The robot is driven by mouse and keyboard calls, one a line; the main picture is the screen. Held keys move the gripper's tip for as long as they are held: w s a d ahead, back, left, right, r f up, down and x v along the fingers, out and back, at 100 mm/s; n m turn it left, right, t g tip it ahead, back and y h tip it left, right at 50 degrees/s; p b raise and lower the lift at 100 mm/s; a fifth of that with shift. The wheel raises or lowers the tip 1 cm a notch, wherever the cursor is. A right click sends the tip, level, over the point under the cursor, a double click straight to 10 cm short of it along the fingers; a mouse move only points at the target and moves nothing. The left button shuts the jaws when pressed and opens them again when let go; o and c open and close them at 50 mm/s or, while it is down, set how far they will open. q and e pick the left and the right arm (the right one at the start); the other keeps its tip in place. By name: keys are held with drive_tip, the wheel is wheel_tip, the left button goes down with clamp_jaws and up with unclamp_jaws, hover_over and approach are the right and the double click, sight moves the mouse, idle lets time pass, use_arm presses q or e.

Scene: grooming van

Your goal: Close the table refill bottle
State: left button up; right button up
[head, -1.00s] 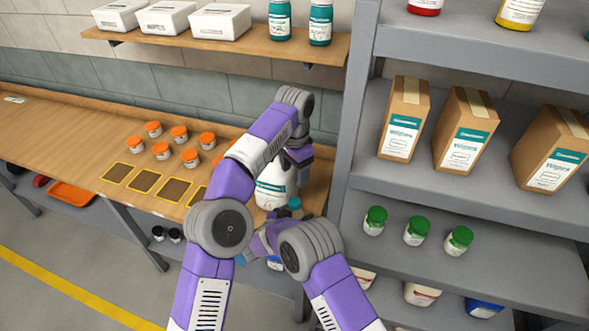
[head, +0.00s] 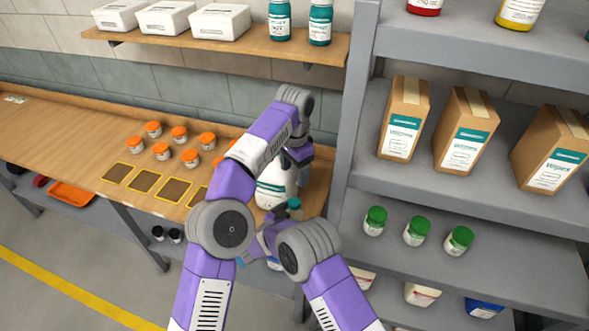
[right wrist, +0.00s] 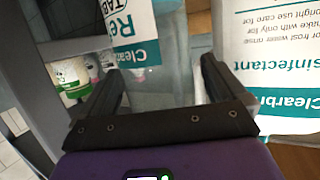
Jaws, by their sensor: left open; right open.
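A large white bottle with a teal-and-white label (head: 272,190) stands on the wooden table near its right end. A small teal-topped item (head: 294,204) shows just in front of it, mostly hidden by my right arm. My left gripper (head: 299,157) is open behind and above the white bottle; its fingertips are largely hidden. My right gripper (right wrist: 161,80) is open in the right wrist view. Beyond its fingers is a container with a label reading "Re", "TAB" and "Clearb" (right wrist: 135,30), apparently the table refill bottle. A white disinfectant bottle (right wrist: 270,50) is at the right. I cannot see an opening or lid.
Several orange-lidded jars (head: 161,150) and dark yellow-edged squares (head: 145,181) lie along the table (head: 60,135). A grey shelf rack (head: 356,150) stands close on the right with cartons and green-lidded jars (head: 414,231). A wall shelf (head: 250,43) hangs above.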

drive_tip(key=v, duration=0.6)
drive_tip(key=shift+s+a, duration=0.2)
drive_tip(key=shift+s, duration=0.05)
drive_tip(key=shift+r, duration=0.1)
